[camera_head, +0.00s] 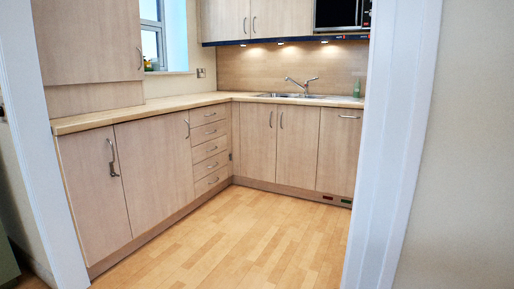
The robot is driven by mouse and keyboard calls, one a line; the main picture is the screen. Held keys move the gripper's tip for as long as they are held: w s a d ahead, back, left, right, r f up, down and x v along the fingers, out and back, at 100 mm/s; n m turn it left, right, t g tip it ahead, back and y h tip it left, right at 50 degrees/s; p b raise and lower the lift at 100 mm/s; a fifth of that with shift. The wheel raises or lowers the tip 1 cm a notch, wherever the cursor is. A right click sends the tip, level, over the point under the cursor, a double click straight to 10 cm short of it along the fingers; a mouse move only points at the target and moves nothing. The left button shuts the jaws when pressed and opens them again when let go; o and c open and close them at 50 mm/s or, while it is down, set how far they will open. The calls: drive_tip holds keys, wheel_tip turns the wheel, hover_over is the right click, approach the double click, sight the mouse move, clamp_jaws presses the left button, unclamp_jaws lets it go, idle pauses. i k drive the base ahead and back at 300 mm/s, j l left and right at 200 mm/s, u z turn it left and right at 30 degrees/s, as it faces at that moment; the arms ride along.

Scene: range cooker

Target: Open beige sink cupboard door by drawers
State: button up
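The beige sink cupboard door by the drawers (257,150) is at the back of the kitchen, right of the corner, and looks shut. Its short metal handle (271,119) is upright near its top right edge. A matching door (297,150) adjoins it on the right, with its handle at the top left. The stack of several drawers (210,153) is just left of the corner, on the left-hand run. The sink and tap (300,90) are in the worktop above the two doors. My gripper is not in view.
A white door frame stands at left (40,150) and right (392,150), with the opening between. The wooden floor (235,240) inside is clear. Left base cupboards (95,190) and a worktop (140,113) line the left side. A panel with a horizontal handle (338,155) is at the right.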

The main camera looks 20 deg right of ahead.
sight(259, 121)
drive_tip(key=i+j, duration=0.15)
drive_tip(key=j, duration=0.25)
drive_tip(key=i+j, duration=0.15)
drive_tip(key=j, duration=0.25)
drive_tip(key=i+j, duration=0.15)
drive_tip(key=j, duration=0.25)
drive_tip(key=i+j, duration=0.15)
drive_tip(key=j, duration=0.2)
drive_tip(key=i+j+z, duration=0.1)
drive_tip(key=i+z, duration=0.3)
drive_tip(key=i+j+z, duration=0.4)
drive_tip(key=i, duration=0.15)
drive_tip(key=i+l+z, duration=0.2)
drive_tip(key=i, duration=0.7)
drive_tip(key=i+z, duration=0.2)
drive_tip(key=i, duration=0.7)
drive_tip(key=i+u, duration=0.2)
drive_tip(key=i, duration=0.9)
drive_tip(key=i+u, duration=0.2)
drive_tip(key=i, duration=0.85)
